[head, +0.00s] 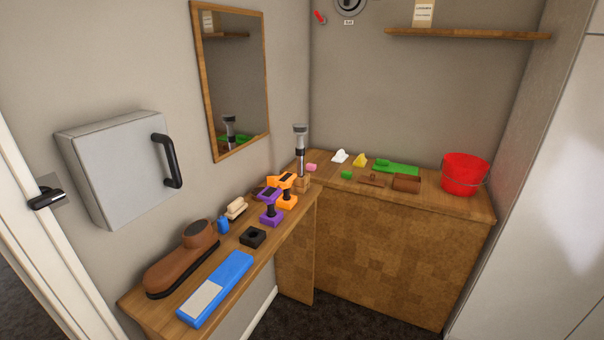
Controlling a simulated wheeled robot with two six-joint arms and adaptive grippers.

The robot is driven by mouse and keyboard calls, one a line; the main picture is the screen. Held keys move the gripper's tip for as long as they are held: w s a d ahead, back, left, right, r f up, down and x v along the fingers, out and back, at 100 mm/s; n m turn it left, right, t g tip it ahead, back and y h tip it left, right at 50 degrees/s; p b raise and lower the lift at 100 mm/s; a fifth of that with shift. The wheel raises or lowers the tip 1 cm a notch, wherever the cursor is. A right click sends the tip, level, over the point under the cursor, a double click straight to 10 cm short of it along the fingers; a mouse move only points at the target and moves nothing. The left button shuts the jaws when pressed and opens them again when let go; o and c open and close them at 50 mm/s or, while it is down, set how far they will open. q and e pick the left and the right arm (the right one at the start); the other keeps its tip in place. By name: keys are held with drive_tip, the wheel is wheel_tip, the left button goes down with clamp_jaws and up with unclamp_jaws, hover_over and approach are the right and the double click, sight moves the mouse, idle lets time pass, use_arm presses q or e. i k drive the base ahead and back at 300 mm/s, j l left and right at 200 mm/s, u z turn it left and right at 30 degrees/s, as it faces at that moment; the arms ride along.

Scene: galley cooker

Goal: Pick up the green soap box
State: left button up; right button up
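Two green things lie on the wooden counter at the back. One is a small bright green block (347,175) near the counter's front left. The other is a larger, flat green piece (402,169) against the back wall, with a raised part at its left. I cannot tell for sure which of them is the soap box. Neither gripper is in view, and nothing covers the small green block.
A pink piece (311,167), a white piece (340,156), a yellow wedge (360,160), brown pieces (407,184) and a red bucket (464,175) share the counter.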

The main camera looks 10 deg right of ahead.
sight(346, 175)
drive_tip(key=i+l+u, duration=0.3)
drive_tip(key=l+u, duration=0.25)
drive_tip(key=l, duration=0.2)
drive_tip(key=i+l+u, duration=0.15)
drive_tip(key=l+u, duration=0.15)
drive_tip(key=l, duration=0.2)
drive_tip(key=i+l+u, duration=0.1)
drive_tip(key=l+u, duration=0.2)
drive_tip(key=l, duration=0.15)
